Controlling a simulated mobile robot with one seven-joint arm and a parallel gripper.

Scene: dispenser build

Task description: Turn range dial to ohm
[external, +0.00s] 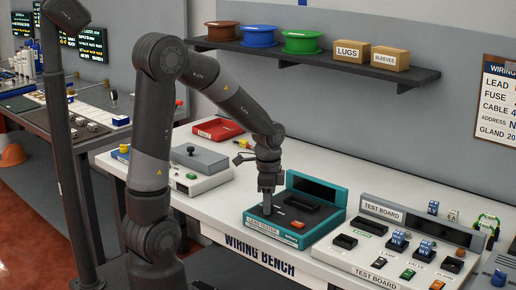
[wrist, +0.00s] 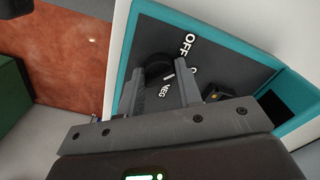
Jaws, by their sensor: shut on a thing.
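The teal lead tester (external: 300,215) sits on the white wiring bench, and my gripper (external: 267,204) points straight down at the left part of its dark panel. In the wrist view my gripper (wrist: 163,92) is shut on the black range dial (wrist: 158,66), one finger on each side. A white mark shows on the dial. I cannot tell exactly which label the mark points to. In the external view the gripper hides the dial.
A test board (external: 400,238) with switches and connectors stands to the right of the tester. A grey-lidded box (external: 200,164) and a red tray (external: 218,130) are to the left and behind. A shelf (external: 320,58) with spools and boxes hangs above the bench.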

